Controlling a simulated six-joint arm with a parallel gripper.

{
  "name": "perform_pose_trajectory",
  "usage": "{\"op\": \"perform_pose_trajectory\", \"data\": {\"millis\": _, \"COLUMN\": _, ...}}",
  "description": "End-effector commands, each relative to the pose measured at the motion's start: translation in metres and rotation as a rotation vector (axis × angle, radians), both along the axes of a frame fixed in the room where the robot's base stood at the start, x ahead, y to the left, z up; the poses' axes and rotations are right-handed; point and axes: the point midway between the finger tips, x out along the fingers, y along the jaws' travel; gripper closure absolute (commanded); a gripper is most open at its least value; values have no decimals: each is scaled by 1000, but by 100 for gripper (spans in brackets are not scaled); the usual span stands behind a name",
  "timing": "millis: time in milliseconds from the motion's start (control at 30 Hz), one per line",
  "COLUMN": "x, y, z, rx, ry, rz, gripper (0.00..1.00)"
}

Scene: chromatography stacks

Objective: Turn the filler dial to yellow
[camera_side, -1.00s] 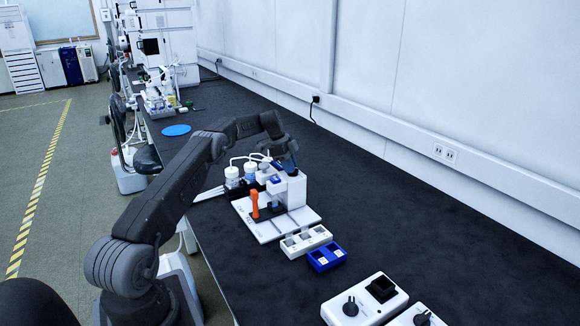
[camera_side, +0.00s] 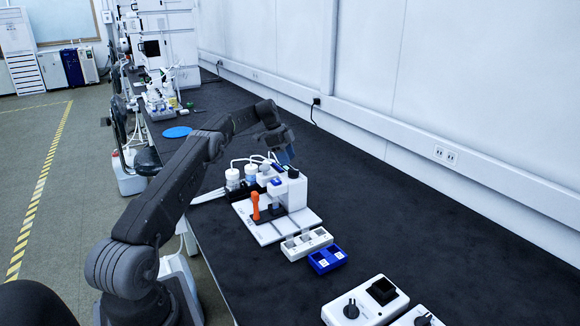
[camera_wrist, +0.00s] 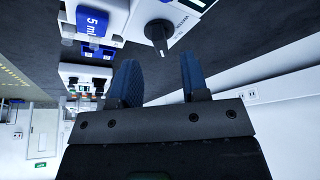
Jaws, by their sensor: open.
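The filler is a white upright unit (camera_side: 294,192) on a white base plate in the side view, with a small dark dial (camera_side: 293,173) on top. In the wrist view, the dark dial (camera_wrist: 157,33) with its pointed grip sits on the white filler housing, just beyond my fingertips. My gripper (camera_wrist: 160,62) is open, with two blue fingers apart and nothing between them. In the side view my gripper (camera_side: 286,154) is above and just behind the filler top, apart from the dial. I cannot make out the yellow mark.
A blue 5 ml label (camera_wrist: 92,20) is beside the dial. An orange-handled tool (camera_side: 255,206) stands on the base plate. White-capped bottles (camera_side: 232,177) stand behind. A white tray (camera_side: 306,243) and blue tray (camera_side: 327,259) lie in front.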

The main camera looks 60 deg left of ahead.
Motion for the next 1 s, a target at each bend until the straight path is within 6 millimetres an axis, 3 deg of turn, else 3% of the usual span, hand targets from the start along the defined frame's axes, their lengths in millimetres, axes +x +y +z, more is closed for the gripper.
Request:
{"op": "perform_pose_trajectory", "data": {"millis": 300, "x": -8, "y": 9, "z": 27, "rx": -1, "ry": 1, "rz": 1, "gripper": 58}}
{"op": "perform_pose_trajectory", "data": {"millis": 767, "x": -8, "y": 9, "z": 29, "rx": -1, "ry": 1, "rz": 1, "gripper": 58}}
{"op": "perform_pose_trajectory", "data": {"millis": 867, "x": -5, "y": 4, "z": 36, "rx": 3, "ry": 5, "rz": 10, "gripper": 58}}
{"op": "perform_pose_trajectory", "data": {"millis": 1000, "x": 6, "y": -25, "z": 71, "rx": 18, "ry": 23, "rz": 62, "gripper": 58}}
